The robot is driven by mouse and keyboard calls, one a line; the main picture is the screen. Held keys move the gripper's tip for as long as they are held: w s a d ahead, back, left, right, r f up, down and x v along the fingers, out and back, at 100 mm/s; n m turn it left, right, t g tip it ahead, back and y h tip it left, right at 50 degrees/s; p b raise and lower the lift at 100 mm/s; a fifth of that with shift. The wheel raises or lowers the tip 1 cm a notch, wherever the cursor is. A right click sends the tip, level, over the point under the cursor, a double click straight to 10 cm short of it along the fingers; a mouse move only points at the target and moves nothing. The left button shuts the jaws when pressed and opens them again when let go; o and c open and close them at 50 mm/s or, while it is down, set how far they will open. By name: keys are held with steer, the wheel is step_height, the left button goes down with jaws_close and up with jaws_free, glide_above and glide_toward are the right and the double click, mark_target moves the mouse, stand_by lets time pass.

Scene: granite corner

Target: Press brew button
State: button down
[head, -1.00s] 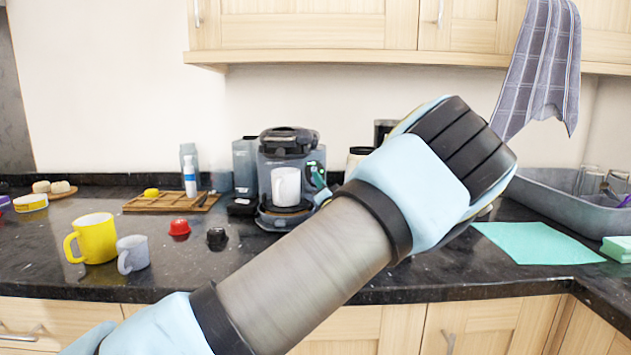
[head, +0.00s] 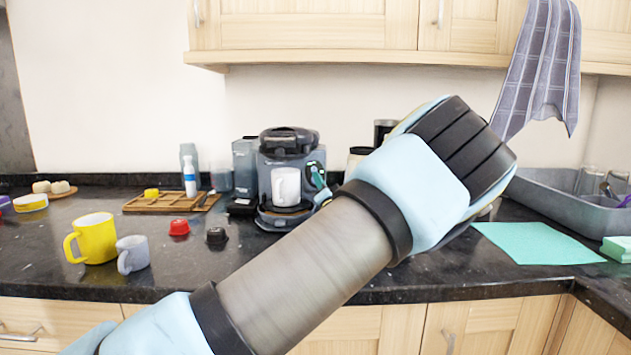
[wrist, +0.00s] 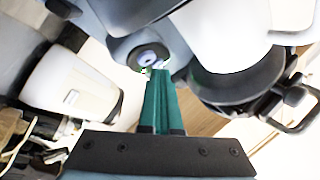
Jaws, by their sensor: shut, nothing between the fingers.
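The dark grey coffee machine (head: 271,165) stands on the counter with a white mug (head: 286,186) on its drip tray. My gripper (head: 317,176) is at the machine's right side, its green fingers partly hidden by my arm. In the wrist view, the gripper (wrist: 158,70) is shut and empty. Its tips are at the lower edge of a round grey button (wrist: 148,57) with a pale ring on the machine. I cannot tell whether they touch or press it. The mug (wrist: 222,35) is close to the right of the fingers.
Red (head: 179,227) and black (head: 216,235) capsules, a yellow mug (head: 92,238) and a grey mug (head: 132,254) stand left on the counter. A wooden tray (head: 171,203) is behind. A teal mat (head: 536,243) and grey basin (head: 556,199) are right.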

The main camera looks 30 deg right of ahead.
steer(key=shift+w, duration=0.1)
stand_by(0.3)
steer(key=shift+w+f+b, duration=0.2)
steer(key=shift+w+b, duration=0.05)
steer(key=shift+b, duration=0.05)
steer(key=shift+w+a+f+b, duration=0.15)
steer(key=shift+w+f+b, duration=0.35)
steer(key=shift+f, duration=0.15)
stand_by(1.2)
steer(key=shift+s, duration=0.2)
steer(key=shift+s+f, duration=0.1)
steer(key=shift+s, duration=0.4)
steer(key=s+r+p, duration=0.1)
steer(key=s, duration=0.1)
steer(key=s+r+p, duration=0.1)
steer(key=s+r, duration=0.1)
steer(key=shift+s+a+r, duration=0.15)
stand_by(0.4)
